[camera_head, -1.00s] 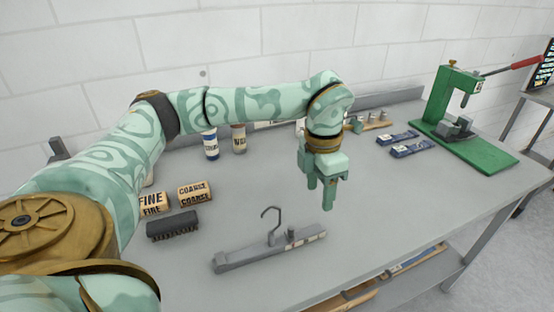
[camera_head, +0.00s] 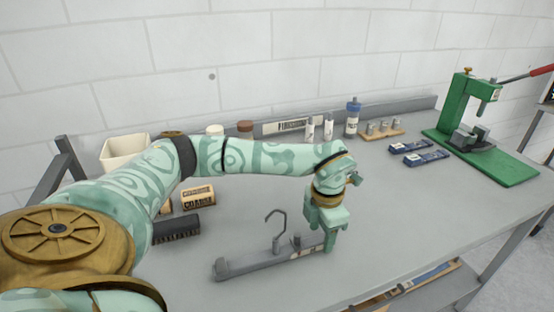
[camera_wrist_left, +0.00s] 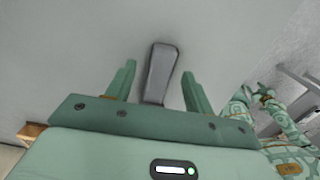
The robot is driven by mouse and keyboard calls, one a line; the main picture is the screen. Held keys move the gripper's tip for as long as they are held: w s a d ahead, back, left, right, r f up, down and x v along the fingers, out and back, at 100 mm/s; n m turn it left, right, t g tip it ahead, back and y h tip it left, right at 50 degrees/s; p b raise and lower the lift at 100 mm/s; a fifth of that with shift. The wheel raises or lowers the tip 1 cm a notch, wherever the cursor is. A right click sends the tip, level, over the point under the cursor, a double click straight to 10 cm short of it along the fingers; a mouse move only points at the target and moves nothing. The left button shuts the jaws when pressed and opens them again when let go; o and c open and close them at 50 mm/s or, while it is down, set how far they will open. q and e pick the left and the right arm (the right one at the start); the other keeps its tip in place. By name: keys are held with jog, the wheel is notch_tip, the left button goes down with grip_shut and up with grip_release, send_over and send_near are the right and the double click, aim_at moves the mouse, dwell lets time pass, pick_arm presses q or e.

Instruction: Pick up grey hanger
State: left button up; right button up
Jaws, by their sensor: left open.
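The grey hanger (camera_head: 252,264) lies on the grey table in the head view, its hook (camera_head: 277,222) standing up from the bar. My left gripper (camera_head: 330,246) is open and points down at the hanger's right end, which it partly hides. In the left wrist view, the hanger's bar end (camera_wrist_left: 161,72) lies between the two spread fingers of my left gripper (camera_wrist_left: 158,88), with gaps at both sides. My right gripper is not seen in the head view.
A black brush (camera_head: 176,230) and a block marked coarse (camera_head: 198,197) lie to the left of the hanger. Bottles (camera_head: 352,118) stand along the back. Blue packets (camera_head: 425,158) and a green press (camera_head: 465,130) are at the right. The table right of my gripper is clear.

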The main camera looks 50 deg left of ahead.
pick_arm(q)
notch_tip(320, 180, down, 2)
jog(key=shift+s+r, duration=0.1)
jog(key=shift+r, duration=0.05)
jog(key=shift+c, duration=0.6)
grip_shut()
jog(key=shift+r, duration=0.1)
